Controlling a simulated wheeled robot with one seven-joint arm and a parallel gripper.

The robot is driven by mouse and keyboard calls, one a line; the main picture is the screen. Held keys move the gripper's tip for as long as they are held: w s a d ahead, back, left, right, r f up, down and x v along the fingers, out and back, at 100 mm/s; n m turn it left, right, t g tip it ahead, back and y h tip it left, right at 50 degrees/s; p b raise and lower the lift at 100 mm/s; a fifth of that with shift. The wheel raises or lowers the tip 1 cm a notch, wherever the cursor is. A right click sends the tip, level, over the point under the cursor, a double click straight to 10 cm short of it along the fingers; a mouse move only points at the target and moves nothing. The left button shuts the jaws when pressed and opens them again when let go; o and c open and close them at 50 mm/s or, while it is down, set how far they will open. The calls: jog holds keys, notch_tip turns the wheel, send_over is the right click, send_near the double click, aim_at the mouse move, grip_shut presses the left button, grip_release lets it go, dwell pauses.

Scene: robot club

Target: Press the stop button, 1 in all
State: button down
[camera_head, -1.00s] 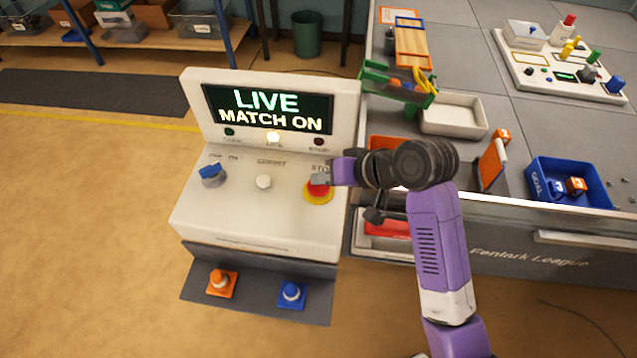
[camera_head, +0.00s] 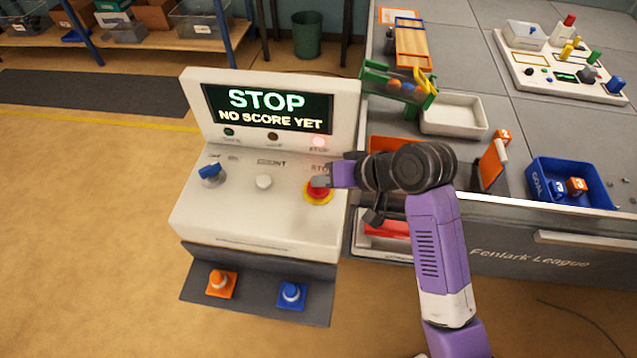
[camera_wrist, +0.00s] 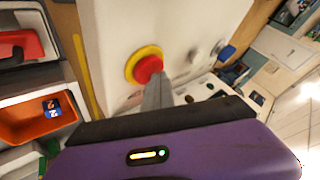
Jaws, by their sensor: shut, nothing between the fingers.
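The stop button (camera_head: 317,195) is a red mushroom cap on a yellow ring, at the right of the white console's sloped panel. It also shows in the wrist view (camera_wrist: 147,68). My gripper (camera_head: 320,181) is shut and empty, its fingertips at the top edge of the red cap. In the wrist view the shut fingers (camera_wrist: 158,90) reach to the cap; whether they still touch it I cannot tell. The console screen (camera_head: 268,108) reads "STOP NO SCORE YET". The right lamp (camera_head: 319,143) below the screen glows red.
A blue-handled switch (camera_head: 211,173) and a white knob (camera_head: 264,181) sit on the same panel. A grey table with trays and bins lies to the right, close to my arm.

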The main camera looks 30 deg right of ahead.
aim_at(322, 189)
jog(key=shift+r+p, duration=1)
jog(key=shift+p, duration=0.15)
notch_tip(322, 189, up, 3)
jog(key=shift+f+p, duration=0.15)
jog(key=shift+p, duration=1.1)
notch_tip(322, 189, up, 2)
jog(key=shift+r, duration=0.15)
